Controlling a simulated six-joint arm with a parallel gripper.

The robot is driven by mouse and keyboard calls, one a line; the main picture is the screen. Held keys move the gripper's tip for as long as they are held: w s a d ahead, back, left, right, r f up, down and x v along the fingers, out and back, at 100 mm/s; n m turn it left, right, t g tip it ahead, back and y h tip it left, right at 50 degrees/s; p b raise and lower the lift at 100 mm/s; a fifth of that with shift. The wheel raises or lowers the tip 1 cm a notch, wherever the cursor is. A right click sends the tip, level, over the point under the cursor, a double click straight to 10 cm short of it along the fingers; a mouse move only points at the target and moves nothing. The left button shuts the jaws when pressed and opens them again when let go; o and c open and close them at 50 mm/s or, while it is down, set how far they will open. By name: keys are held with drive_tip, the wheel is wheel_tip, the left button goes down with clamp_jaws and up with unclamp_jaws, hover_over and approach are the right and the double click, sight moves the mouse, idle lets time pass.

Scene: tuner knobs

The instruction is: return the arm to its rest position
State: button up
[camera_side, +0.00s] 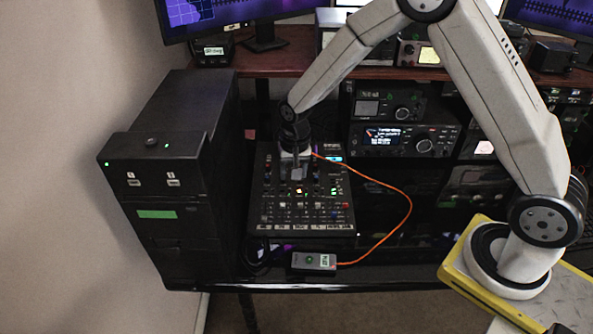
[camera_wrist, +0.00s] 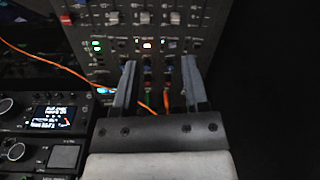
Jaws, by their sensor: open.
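My gripper (camera_side: 294,172) is over the upper middle of a black control panel (camera_side: 262,225) covered in small knobs, sliders and lit buttons. In the wrist view my gripper (camera_wrist: 158,88) shows two grey fingers spread apart with nothing between them. The panel (camera_wrist: 205,20) lies beyond the fingertips, with sliders and small lit displays. I cannot tell whether the fingertips touch any knob. My arm reaches in from the yellow base plate at the right, bent high over the desk.
A black cabinet (camera_side: 160,210) stands close on the left. Radio units (camera_side: 405,140) fill the rack behind. Monitors (camera_side: 225,15) stand on the shelf above.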

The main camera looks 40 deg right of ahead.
drive_tip(key=s+d+r+n+t, duration=0.1)
drive_tip(key=s+r+n, duration=0.2)
drive_tip(key=s, duration=0.6)
drive_tip(key=s+d+r+n+t, duration=0.1)
drive_tip(key=s+r+n, duration=0.3)
drive_tip(key=s, duration=0.5)
drive_tip(key=shift+d+r, duration=0.4)
drive_tip(key=shift+r, duration=0.5)
